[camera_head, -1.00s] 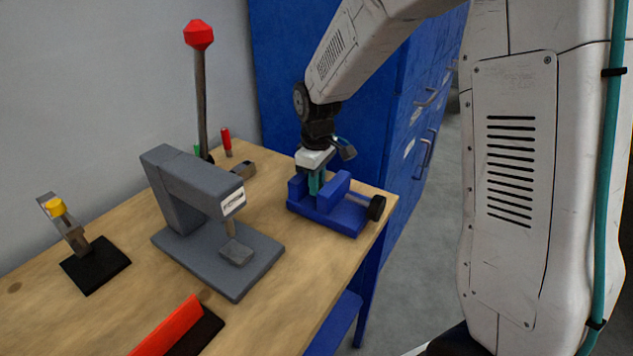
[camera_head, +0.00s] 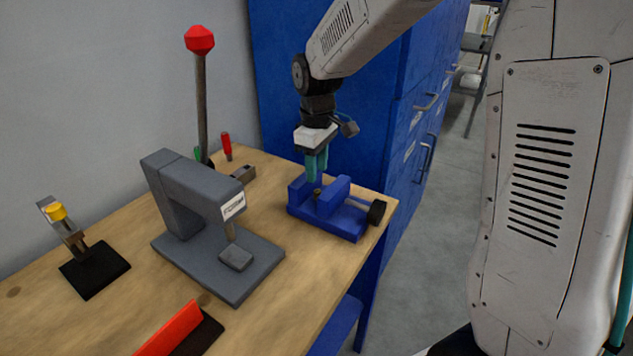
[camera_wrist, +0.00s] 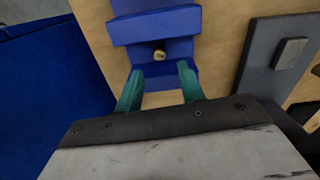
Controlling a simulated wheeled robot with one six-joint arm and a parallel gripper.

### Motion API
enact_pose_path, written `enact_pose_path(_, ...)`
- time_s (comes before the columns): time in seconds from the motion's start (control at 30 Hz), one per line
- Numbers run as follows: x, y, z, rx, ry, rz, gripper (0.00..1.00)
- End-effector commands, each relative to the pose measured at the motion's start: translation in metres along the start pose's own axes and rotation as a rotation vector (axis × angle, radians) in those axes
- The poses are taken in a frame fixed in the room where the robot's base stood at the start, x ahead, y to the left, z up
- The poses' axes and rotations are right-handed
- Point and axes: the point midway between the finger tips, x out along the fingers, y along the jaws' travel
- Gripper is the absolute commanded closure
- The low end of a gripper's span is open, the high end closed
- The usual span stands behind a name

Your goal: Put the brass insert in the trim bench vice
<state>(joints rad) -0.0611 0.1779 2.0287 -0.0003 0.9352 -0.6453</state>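The blue trim bench vice (camera_head: 325,212) sits at the right end of the wooden bench, with a black knob on its right side. The small brass insert (camera_head: 317,193) stands between the vice jaws. In the wrist view the insert (camera_wrist: 159,55) shows as a small gold piece in the gap of the vice (camera_wrist: 155,24). My gripper (camera_head: 316,178) is above the vice, its teal fingers pointing down. In the wrist view my gripper's fingers (camera_wrist: 160,72) are apart with nothing between them, and the insert is beyond the tips.
A grey press (camera_head: 200,190) with a red-knobbed lever stands left of the vice. A black-based stand (camera_head: 95,268) with a yellow piece is at the left. A red block (camera_head: 168,330) lies in front. Blue cabinets (camera_head: 385,110) are behind the bench.

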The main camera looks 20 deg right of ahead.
Motion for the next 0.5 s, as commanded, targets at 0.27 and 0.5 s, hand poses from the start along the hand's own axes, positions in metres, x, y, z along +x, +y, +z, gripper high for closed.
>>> enact_pose_path(0.27,-0.049,0.0,0.0,0.0,0.001,0.001,0.61)
enact_pose_path(0.5,-0.06,0.0,0.0,0.001,0.001,0.0,0.61)
